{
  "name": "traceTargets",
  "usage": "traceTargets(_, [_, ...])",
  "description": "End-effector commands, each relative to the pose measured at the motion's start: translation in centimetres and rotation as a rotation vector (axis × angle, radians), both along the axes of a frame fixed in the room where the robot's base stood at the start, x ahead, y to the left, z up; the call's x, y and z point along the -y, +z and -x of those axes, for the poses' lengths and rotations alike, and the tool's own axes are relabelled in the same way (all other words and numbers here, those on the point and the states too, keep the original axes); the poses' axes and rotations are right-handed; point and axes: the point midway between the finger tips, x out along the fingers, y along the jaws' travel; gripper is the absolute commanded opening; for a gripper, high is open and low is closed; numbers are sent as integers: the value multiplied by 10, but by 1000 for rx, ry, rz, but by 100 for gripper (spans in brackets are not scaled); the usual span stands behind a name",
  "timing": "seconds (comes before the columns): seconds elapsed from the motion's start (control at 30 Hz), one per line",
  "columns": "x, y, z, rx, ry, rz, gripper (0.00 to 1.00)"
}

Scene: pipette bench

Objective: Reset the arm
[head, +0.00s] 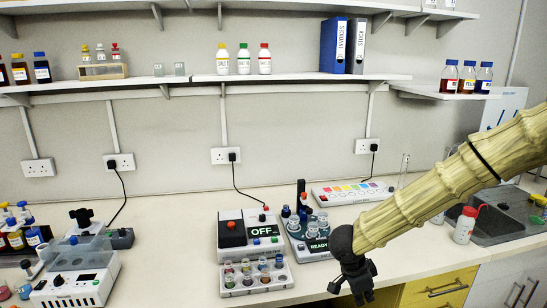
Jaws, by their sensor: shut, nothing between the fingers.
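My arm (450,180) reaches in from the right edge, with a pale, bamboo-like, ribbed surface. My gripper (357,289) is the black end of it, shut and empty, pointing down at the bench's front edge. It hangs in front of the yellow-green drawer area, right of the vial rack and apart from it. The fingers are small and dark in this view.
A device reading OFF (232,234), a READY device (318,246) and a vial rack (257,287) stand left of my gripper. A white machine (75,284) is further left. A colour-button panel (352,193) lies behind. A sink (505,215) and red-capped bottle (465,225) are right.

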Motion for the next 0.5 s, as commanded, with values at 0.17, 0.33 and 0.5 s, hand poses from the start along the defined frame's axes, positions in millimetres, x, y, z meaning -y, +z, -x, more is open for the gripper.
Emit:
traceTargets(0.17, [12,-73,25,-6,202,105,0])
traceTargets(0.33, [15,-133,57,-25,411,153,0])
traceTargets(0.5, [12,-187,102,-64,630,153,0])
